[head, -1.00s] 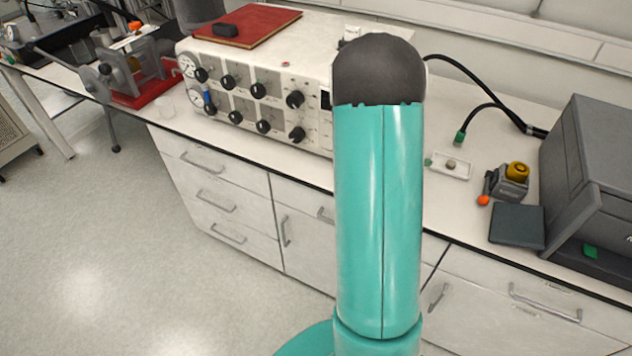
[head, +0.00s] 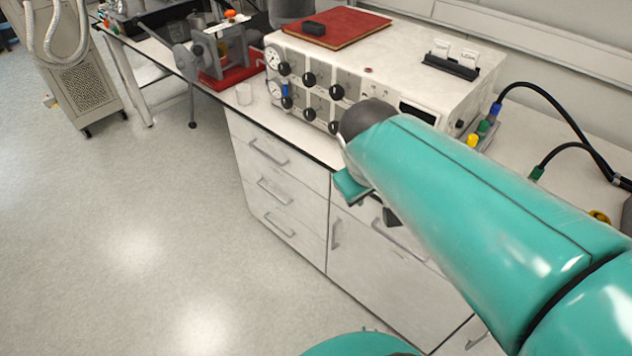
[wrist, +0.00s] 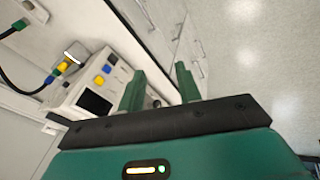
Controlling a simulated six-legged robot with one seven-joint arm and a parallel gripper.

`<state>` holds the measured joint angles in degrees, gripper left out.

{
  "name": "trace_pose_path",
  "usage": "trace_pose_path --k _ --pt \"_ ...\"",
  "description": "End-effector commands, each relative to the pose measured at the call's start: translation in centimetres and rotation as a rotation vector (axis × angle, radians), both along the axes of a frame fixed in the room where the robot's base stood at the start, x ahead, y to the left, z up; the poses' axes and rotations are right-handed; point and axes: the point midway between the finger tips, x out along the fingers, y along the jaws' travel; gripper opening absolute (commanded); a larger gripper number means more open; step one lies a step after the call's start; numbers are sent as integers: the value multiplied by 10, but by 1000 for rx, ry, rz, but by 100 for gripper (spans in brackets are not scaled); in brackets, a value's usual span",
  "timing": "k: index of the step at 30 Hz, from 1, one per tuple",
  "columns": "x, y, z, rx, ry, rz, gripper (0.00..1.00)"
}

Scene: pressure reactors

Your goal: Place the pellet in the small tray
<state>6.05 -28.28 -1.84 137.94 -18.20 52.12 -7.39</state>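I cannot make out the pellet or the small tray for certain now. In the head view my arm covers the bench stretch where a small white tray with a small lump in it showed earlier. A pale-edged shape (wrist: 36,10) at the top left corner of the wrist view is cut off, and I cannot tell whether it is that tray. My gripper (wrist: 160,80) has its two green fingers apart, with nothing seen between them. In the head view only part of my gripper shows, past the arm's end, in front of the drawers.
The white instrument box (head: 385,75) with knobs stands on the bench, with a red book (head: 345,28) on top. Black cables (head: 565,125) curve over the bench at right. A red-based device (head: 232,75) stands further left. The floor (head: 150,230) in front is clear.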

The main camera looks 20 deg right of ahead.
Motion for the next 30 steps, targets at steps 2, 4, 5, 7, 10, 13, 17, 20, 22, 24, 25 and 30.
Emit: trace_pose_path --k 2,4,5,7,10,13,17,20,22,24,25,30 --pt "-11 34 10 105 -87 -20 34" --pt "-20 58 16 189 -140 -39 34" --pt "-24 66 18 220 -157 -44 34" --pt "-30 81 21 278 -187 -56 34" --pt "-34 92 24 324 -207 -65 34" --pt "-35 94 24 334 -209 -69 34" --pt "-35 93 24 332 -209 -68 34" --pt "-35 93 24 331 -208 -69 34" --pt "-35 93 24 331 -208 -68 34" --pt "-35 93 24 330 -208 -68 34" --pt "-35 93 24 330 -208 -68 34" --pt "-35 93 24 330 -208 -68 34"
